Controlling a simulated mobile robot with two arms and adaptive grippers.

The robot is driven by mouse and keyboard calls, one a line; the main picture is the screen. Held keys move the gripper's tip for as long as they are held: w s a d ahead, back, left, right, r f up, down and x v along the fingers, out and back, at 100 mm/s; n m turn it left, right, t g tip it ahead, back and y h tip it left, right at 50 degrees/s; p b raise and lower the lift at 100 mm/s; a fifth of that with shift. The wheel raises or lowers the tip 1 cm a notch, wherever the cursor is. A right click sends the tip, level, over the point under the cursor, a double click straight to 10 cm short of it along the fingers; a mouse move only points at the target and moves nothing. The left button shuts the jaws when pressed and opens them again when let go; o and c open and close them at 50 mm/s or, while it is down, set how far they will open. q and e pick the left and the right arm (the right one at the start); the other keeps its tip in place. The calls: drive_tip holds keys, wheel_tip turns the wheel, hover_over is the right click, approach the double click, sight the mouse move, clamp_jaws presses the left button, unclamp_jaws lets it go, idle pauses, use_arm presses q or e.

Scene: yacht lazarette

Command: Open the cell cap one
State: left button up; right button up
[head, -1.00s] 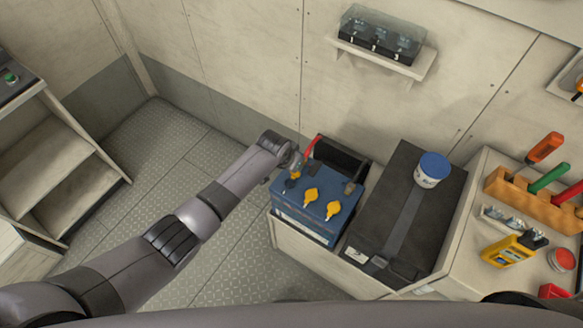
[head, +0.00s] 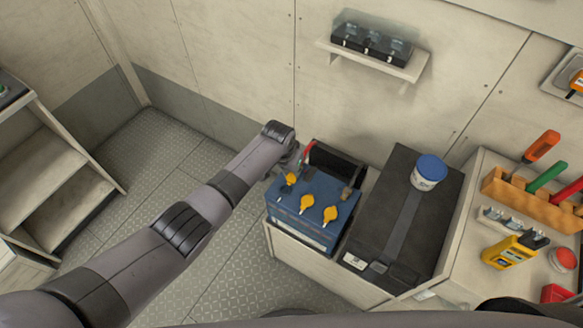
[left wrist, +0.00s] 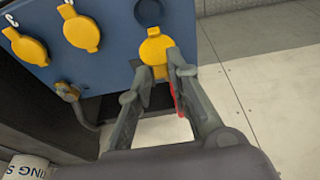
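The blue battery (head: 318,205) stands in an open compartment and carries three yellow cell caps. Cell cap one, the yellow cap nearest my left gripper (head: 290,179), is swung back beside a dark round opening (left wrist: 148,12) in the battery top. In the left wrist view my left gripper (left wrist: 157,68) has its fingertips close together on either side of the yellow cap (left wrist: 155,47), with its end between them. The other two caps (head: 307,203) (head: 331,214) lie flat and closed. My right gripper is not in view.
A red cable (head: 308,151) rises beside my left gripper. A black strapped box (head: 385,225) with a white blue-lidded tub (head: 429,172) stands right of the battery. A wall shelf (head: 375,64) holds black switches. The floor (head: 200,245) at left is clear.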

use_arm(q)
drive_tip(key=o, duration=0.3)
drive_tip(key=v, duration=1.2)
idle(0.5)
